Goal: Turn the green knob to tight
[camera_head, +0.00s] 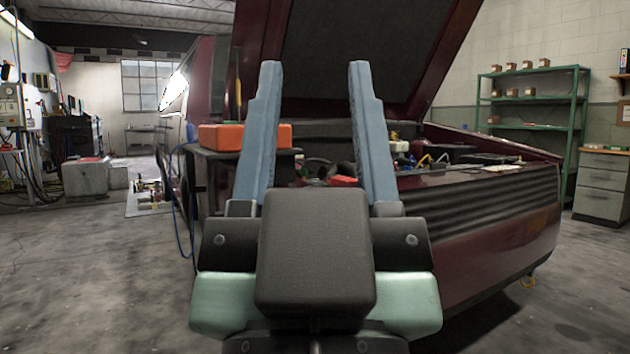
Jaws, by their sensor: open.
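My gripper (314,66) is open and empty, its two blue-grey fingers pointing up in the middle of the view. Beyond it stands a dark red car (490,215) with its hood (365,50) raised. The engine bay (325,150) shows between and to the right of the fingers, with small red, yellow and pale parts in it. I cannot make out a green knob; the parts are small, and my gripper covers some of the bay.
An orange-red box (245,137) lies on a dark surface left of the engine bay. A blue hose (176,200) hangs at the left. A green shelf (530,112) and a drawer cabinet (602,185) stand at the right. The concrete floor (90,270) at the left is clear.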

